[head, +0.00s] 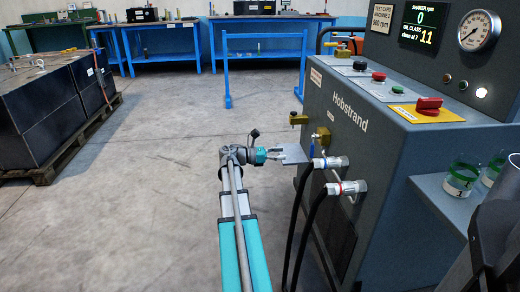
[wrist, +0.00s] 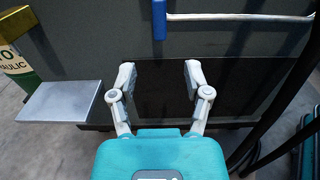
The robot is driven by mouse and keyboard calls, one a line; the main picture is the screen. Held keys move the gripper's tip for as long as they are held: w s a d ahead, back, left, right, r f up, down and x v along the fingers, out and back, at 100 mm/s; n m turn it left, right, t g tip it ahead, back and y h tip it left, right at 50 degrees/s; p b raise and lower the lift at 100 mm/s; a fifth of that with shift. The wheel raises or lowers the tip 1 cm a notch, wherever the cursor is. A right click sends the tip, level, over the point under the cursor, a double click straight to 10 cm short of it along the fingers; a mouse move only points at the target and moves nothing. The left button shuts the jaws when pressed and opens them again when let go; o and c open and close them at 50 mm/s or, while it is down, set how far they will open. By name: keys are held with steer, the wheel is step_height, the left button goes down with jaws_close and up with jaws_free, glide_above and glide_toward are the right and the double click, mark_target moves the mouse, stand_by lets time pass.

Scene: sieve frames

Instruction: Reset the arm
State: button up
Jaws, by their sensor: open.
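My arm reaches forward from the bottom of the head view, with a teal forearm and grey joints. My gripper (head: 276,154) is beside the front of the grey Hobstrand machine (head: 365,140), near a small flat grey shelf plate (head: 292,153). In the wrist view my gripper (wrist: 160,78) is open, its two pale fingers spread with nothing between them. The fingers face a dark panel (wrist: 160,95) low on the machine's front. The shelf plate (wrist: 62,101) lies to the left of the fingers, apart from them.
Black hoses (head: 304,215) hang from fittings on the machine close to my arm. A blue part (wrist: 159,20) and a silver rod (wrist: 235,17) are above the fingers. Cups (head: 461,179) stand on a side shelf at right. Black crates (head: 45,98) sit on a pallet at left; the floor between is clear.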

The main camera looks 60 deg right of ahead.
stand_by(0.4)
steer(key=w+a+f+m+t+y+p, duration=0.1)
steer(key=w+a+f+t+p, duration=0.2)
steer(key=w+a, duration=0.45)
steer(key=w+a+m+t+y+p, duration=0.1)
steer(key=w+a+t+p, duration=0.3)
steer(key=a, duration=0.7)
steer(key=w+a+f+m+t+y+p, duration=0.15)
steer(key=w+a+t, duration=0.25)
steer(key=w+a, duration=0.4)
steer(key=a+r+m+t+y+p, duration=0.15)
steer(key=a+y+p, duration=0.25)
steer(key=a, duration=1.4)
steer(key=a+r+m+t+y+p, duration=0.1)
steer(key=a+m+t+y+p, duration=0.2)
steer(key=a, duration=1.5)
step_height(320, 180, up, 37)
steer(key=g+p, duration=0.1)
steer(key=p, duration=3.7)
steer(key=shift+w+a+r+p, duration=0.2)
steer(key=shift+w+a+p, duration=0.1)
steer(key=shift+w, duration=0.1)
